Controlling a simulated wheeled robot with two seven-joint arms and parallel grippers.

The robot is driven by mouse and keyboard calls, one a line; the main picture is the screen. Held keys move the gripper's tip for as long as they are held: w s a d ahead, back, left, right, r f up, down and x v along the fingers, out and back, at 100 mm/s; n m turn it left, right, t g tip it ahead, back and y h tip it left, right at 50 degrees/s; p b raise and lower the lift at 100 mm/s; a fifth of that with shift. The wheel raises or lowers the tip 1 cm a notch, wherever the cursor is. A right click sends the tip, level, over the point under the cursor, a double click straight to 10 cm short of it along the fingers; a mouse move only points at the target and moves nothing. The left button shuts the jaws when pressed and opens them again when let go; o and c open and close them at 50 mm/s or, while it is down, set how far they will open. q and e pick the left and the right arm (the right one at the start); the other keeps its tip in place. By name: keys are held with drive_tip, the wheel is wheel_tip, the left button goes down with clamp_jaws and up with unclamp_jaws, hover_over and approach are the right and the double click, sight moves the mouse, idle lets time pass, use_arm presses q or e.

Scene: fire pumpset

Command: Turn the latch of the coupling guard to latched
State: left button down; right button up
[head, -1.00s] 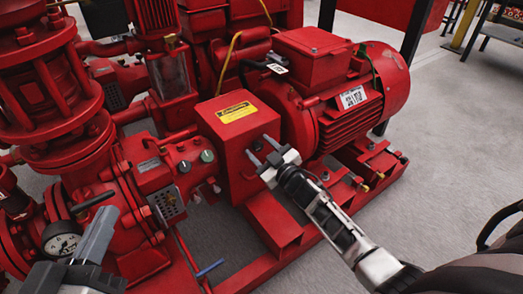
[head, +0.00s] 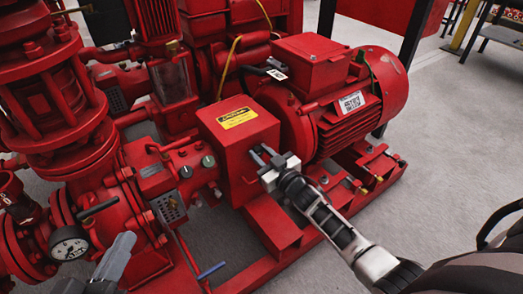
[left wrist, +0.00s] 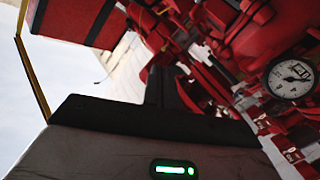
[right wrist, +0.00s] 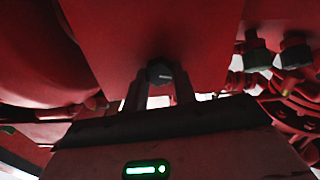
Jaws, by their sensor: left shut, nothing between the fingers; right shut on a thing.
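The coupling guard (head: 212,136) is a red box with a yellow label, between the pump and the motor in the head view. Its latch shows as a small dark knob (right wrist: 159,72) on the red face in the right wrist view. My right gripper (head: 262,152) is at the guard's front face, its two fingers on either side of the knob and shut on it. The fingers hide the latch in the head view, and its exact angle cannot be read. My left gripper (head: 120,252) is shut and empty at the lower left, apart from the guard.
A white-faced gauge (head: 69,248) and pump pipework are close to my left gripper. A control block with knobs (head: 186,172) is left of the guard. The red motor (head: 345,105) is to its right. Grey floor (head: 440,190) is clear at the right.

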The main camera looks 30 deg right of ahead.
drive_tip(key=m+p, duration=0.1)
drive_tip(key=m, duration=0.2)
drive_tip(key=shift+d+m+p, duration=0.1)
drive_tip(key=shift+m+p, duration=0.2)
drive_tip(key=shift+m, duration=0.1)
drive_tip(key=m, duration=0.3)
drive_tip(key=shift+d+m+p, duration=0.1)
drive_tip(key=shift+m+p, duration=0.2)
drive_tip(key=shift+p, duration=0.05)
drive_tip(key=m, duration=0.3)
drive_tip(key=shift+f+m, duration=0.15)
drive_tip(key=shift+m, duration=1.25)
use_arm(q)
drive_tip(key=shift+a+f+m+g+y, duration=0.3)
drive_tip(key=shift+f+m+y, duration=0.05)
drive_tip(key=shift+m+y, duration=0.05)
use_arm(e)
drive_tip(key=shift+f+m, duration=0.1)
drive_tip(key=shift+m, duration=0.7)
use_arm(q)
drive_tip(key=shift+r, duration=0.15)
use_arm(e)
drive_tip(key=o, duration=1)
drive_tip(key=shift+s, duration=0.15)
